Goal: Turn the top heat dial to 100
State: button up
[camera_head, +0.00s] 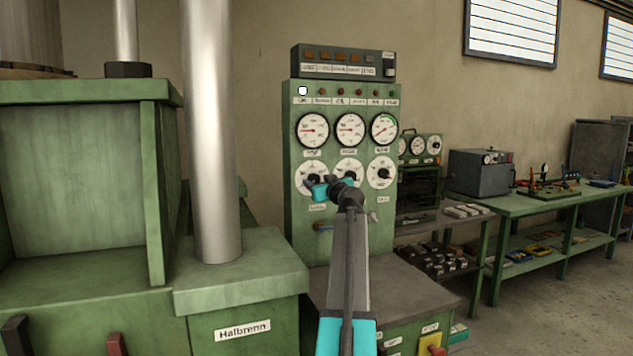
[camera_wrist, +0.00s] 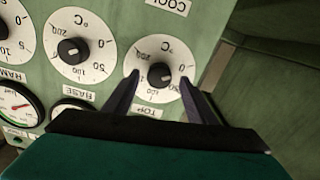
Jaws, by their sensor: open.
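The top heat dial (camera_wrist: 160,75) is a black knob on a white round scale marked in °C, above a "TOP" label (camera_wrist: 148,112) in the upside-down wrist view. My gripper (camera_wrist: 160,77) is open, with one dark finger on each side of this knob. I cannot tell whether the fingers touch it or where the pointer stands. In the head view the dial plate (camera_head: 311,167) is the left one of the lower row, partly hidden by my gripper (camera_head: 320,188).
The "BASE" dial (camera_wrist: 80,48) sits close beside it. Pressure and temperature gauges (camera_head: 350,129) fill the row above on the green panel (camera_head: 295,245). A metal column (camera_head: 212,140) stands to the left. A workbench (camera_head: 545,205) is at the right.

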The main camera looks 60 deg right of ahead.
jog(key=shift+x, duration=0.9)
jog(key=c, duration=1)
